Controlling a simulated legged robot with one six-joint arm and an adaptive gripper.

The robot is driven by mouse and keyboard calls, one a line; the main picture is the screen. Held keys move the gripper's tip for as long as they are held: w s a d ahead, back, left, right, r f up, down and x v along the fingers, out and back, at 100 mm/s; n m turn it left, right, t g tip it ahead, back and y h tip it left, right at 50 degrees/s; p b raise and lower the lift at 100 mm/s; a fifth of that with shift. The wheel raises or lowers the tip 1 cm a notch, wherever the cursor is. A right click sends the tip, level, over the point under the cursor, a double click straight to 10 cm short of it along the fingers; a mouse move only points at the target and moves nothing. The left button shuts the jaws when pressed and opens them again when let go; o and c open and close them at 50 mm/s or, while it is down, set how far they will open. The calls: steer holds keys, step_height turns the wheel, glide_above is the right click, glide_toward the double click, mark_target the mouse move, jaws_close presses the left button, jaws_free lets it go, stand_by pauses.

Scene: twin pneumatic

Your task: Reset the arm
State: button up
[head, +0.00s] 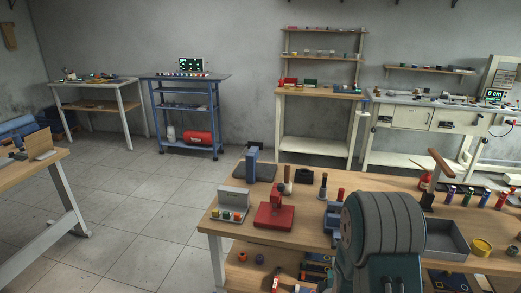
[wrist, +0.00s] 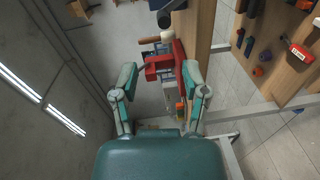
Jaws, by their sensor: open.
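My gripper (wrist: 160,78) shows in the wrist view with its two teal and grey fingers spread apart. No object is held between them. Beyond the fingertips a red press-like device (wrist: 165,62) appears in the gap. I cannot tell how far it is from the fingers, and no contact is clear. In the head view my ribbed grey and teal arm stands at the lower right, in front of the near workbench (head: 312,229). My fingers cannot be made out in that view.
A red device (head: 274,212), a grey panel with colored buttons (head: 231,205) and a grey tray (head: 447,238) stand on the near workbench. A blue cart (head: 187,100) and other benches line the back wall. The tiled floor (head: 130,210) on the left is open.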

steer(key=s+a+r+m+g+y, duration=0.2)
steer(key=a+r+m+g, duration=0.15)
steer(key=r, duration=0.35)
steer(key=s+a+r+m+g+y, duration=0.2)
steer(key=s+r+m, duration=0.15)
steer(key=r, duration=0.35)
steer(key=s+a+r+m+g, duration=0.1)
steer(key=s+r+m+g, duration=0.1)
steer(key=s, duration=0.7)
steer(key=s+a+r+m+g, duration=0.1)
steer(key=s+r+m+g, duration=0.2)
steer(key=s, duration=0.7)
step_height(320, 180, up, 2)
steer(key=shift+s+a+r+m, duration=0.25)
steer(key=shift+a+m, duration=0.1)
steer(key=shift+m, duration=0.65)
steer(key=shift+w, duration=0.1)
